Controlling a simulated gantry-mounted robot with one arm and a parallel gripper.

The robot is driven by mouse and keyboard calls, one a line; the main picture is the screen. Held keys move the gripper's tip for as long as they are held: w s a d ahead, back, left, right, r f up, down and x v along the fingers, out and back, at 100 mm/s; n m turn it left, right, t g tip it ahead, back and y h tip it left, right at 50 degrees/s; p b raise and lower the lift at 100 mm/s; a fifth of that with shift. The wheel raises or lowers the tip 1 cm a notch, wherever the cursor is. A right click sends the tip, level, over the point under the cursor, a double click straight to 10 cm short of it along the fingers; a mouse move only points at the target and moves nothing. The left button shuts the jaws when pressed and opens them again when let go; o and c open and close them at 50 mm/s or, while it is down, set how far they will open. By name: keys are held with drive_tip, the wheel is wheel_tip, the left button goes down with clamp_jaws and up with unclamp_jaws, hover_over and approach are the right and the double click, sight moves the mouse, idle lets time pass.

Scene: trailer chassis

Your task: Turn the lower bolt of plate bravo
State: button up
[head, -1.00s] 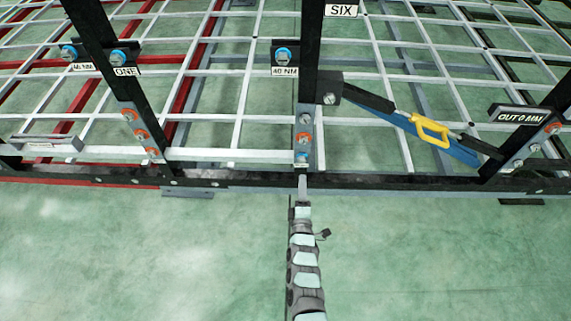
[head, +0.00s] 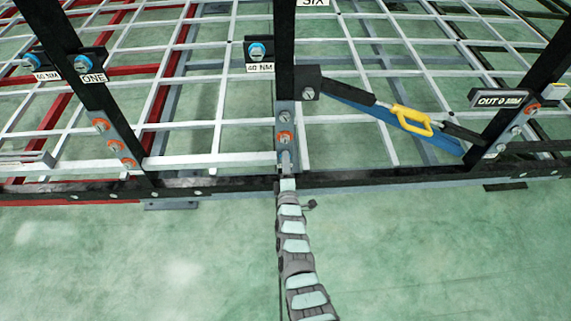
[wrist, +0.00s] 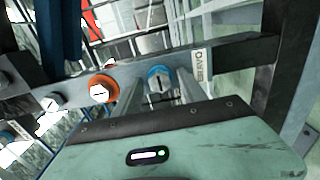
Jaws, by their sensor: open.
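Plate bravo (wrist: 75,90) is a grey plate on a dark post, with a BRAVO label (wrist: 202,66) at its lower end in the wrist view. Its lower bolt (wrist: 159,78) has a blue collar and a slotted head. My gripper (wrist: 160,88) is open, with one finger on each side of this bolt; I cannot tell whether they touch it. An orange-collared bolt (wrist: 103,89) and a plain bolt (wrist: 50,103) sit further up the plate. In the head view the plate (head: 285,150) shows on the middle post, and my gripper (head: 286,163) covers the lower bolt.
A dark lower rail (head: 220,184) runs across the frame below the plate. A strut with a yellow handle (head: 412,119) slants off to the right. A bracket labelled 40 NM (head: 259,67) holds a blue-collared bolt beside the post. The green floor in front is clear.

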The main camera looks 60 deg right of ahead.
drive_tip(key=shift+c, duration=0.3)
clamp_jaws()
drive_tip(key=shift+r+p, duration=0.1)
drive_tip(key=shift+p, duration=0.25)
